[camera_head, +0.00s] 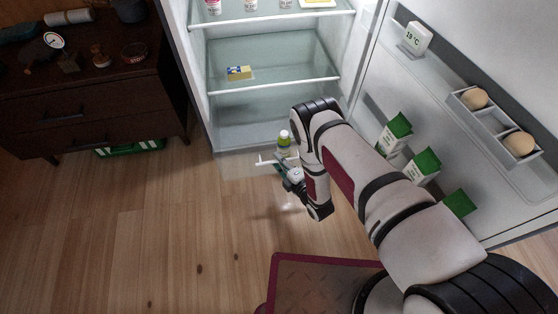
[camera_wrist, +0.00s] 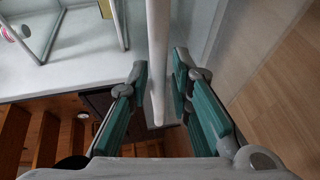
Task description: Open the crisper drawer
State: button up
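The crisper drawer (camera_head: 239,168) is a clear, pale box low in the open fridge, below the bottom glass shelf. Its white bar handle (camera_head: 265,161) runs along the front. It also shows in the wrist view as an upright white bar (camera_wrist: 157,45). My gripper (camera_head: 282,168) is at the right part of this handle.
The fridge door (camera_head: 468,60) is open at right, with cartons (camera_head: 423,166) and an egg tray (camera_head: 490,122). A dark chest (camera_head: 70,115) stands at left. The wooden floor (camera_head: 180,230) in front is clear.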

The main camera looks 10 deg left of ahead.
dwell(0.3)
jog(key=v, duration=1.2)
jog(key=shift+a, duration=0.1)
